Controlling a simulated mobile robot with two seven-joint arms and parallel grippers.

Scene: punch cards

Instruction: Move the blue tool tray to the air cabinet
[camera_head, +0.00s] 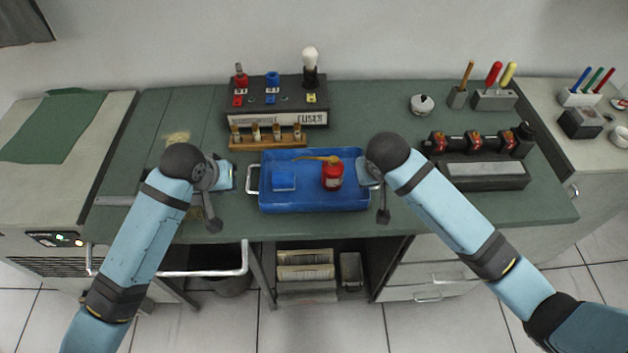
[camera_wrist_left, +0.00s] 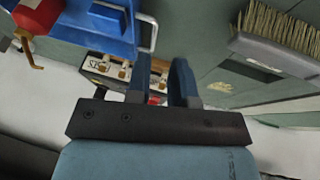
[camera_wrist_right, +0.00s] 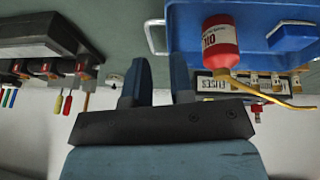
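The blue tool tray (camera_head: 315,207) lies flat on the green bench, with a pale wire handle at each end. It holds a red oil can (camera_head: 332,178) and a small blue block (camera_head: 284,181). My left gripper (camera_head: 228,176) is open and empty, just left of the left handle (camera_head: 252,179). In the left wrist view the handle (camera_wrist_left: 153,35) is beyond the fingertips. My right gripper (camera_head: 365,171) is open at the tray's right end and partly hides the right handle. In the right wrist view that handle (camera_wrist_right: 150,38) is outside the fingers.
A left-hand cabinet (camera_head: 48,258) with vents and a lit panel, probably the air cabinet, has a green mat (camera_head: 55,127) on top. A fuse rack (camera_head: 278,104) and wooden holder (camera_head: 268,141) stand behind the tray. A brush (camera_wrist_left: 272,48) lies left; a dark battery-like rack (camera_head: 483,172) stands right.

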